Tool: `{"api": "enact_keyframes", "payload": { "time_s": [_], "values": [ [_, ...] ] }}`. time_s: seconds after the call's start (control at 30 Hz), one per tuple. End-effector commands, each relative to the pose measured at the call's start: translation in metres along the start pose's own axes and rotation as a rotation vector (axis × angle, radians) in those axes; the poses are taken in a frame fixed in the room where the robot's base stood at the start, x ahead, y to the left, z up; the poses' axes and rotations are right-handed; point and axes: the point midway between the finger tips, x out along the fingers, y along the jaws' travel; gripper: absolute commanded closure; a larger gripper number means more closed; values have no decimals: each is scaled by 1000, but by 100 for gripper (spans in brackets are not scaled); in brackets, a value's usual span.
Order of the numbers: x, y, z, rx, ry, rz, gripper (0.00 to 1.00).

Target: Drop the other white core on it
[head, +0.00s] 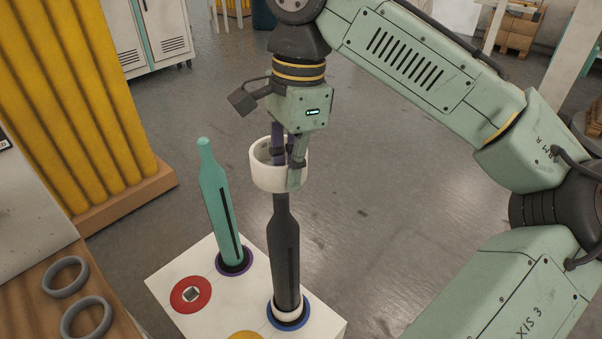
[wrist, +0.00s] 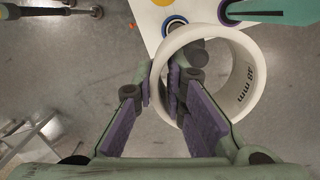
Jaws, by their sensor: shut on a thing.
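My gripper (head: 290,165) is shut on the wall of a white core (head: 262,178), a wide ring with "mm" printed inside. It holds the core high, at the top of the dark grey post (head: 285,250). In the wrist view the core (wrist: 247,95) shows the post's rounded top (wrist: 208,50) within its opening, towards the upper left. I cannot tell whether the tip has entered the ring. Another white core (head: 289,316) lies around the foot of the dark post, on a blue ring mark.
A teal post (head: 220,205) stands left of the dark one on the white stand (head: 165,280). A red disc mark (head: 188,303) lies at its left. Two grey rings (head: 66,277) lie on the wooden table at the lower left. Yellow padding (head: 75,100) stands behind.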

Motion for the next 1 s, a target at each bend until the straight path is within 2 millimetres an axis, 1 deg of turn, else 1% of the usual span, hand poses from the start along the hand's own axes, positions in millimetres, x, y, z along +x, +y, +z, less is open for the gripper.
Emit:
{"api": "enact_keyframes", "payload": {
  "time_s": [0.17,0.37,1.0],
  "values": [
    [-3,-2,3,1,0,0,100],
    [5,-2,2,1,0,0,100],
    [63,-4,-5,0,0,0,100]
  ]
}}
